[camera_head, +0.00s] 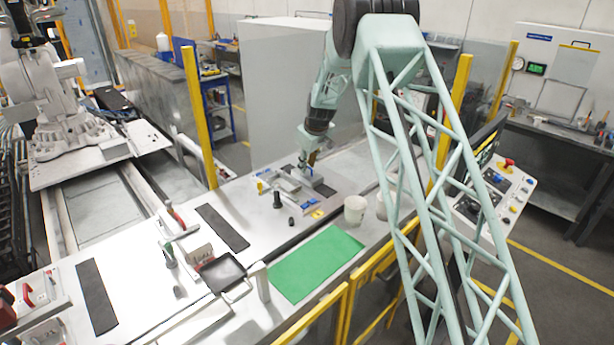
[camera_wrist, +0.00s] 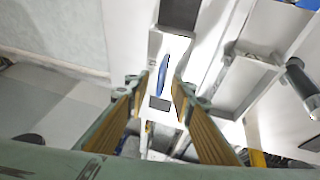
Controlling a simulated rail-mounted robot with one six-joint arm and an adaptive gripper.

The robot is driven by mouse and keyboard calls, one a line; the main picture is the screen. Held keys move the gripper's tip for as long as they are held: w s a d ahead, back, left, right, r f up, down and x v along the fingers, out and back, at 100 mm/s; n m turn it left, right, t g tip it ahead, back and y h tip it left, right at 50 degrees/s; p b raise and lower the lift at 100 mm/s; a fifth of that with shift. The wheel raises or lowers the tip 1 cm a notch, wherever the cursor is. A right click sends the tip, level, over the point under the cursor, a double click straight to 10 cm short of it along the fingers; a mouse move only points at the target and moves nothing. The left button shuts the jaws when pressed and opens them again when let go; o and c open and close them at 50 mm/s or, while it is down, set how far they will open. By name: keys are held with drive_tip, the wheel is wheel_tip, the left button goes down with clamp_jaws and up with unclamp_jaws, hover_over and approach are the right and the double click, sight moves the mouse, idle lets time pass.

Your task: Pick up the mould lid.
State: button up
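A grey block with a blue handle, which looks like the mould lid (camera_head: 315,182), sits on the bench near the far end. In the wrist view, its blue handle (camera_wrist: 178,72) lies ahead, in line with the gap between my fingers. My gripper (camera_head: 309,163) points down just above it in the head view. In the wrist view, my gripper (camera_wrist: 159,92) is open, with its tan finger pads on either side of an empty gap. I cannot tell exactly how far the fingertips are from the handle.
A metal fixture (camera_head: 284,184) stands close left of the lid. A black cylinder (camera_head: 277,200) and a white cup (camera_head: 355,209) stand nearer. A green mat (camera_head: 315,262) lies in front. A yellow post (camera_head: 199,115) rises behind the bench.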

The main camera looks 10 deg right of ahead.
drive_tip(key=shift+c, duration=0.9)
clamp_jaws()
drive_tip(key=shift+r, duration=0.2)
wheel_tip(320, 180, up, 10)
drive_tip(key=b, duration=0.1)
drive_tip(key=shift+f, duration=0.15)
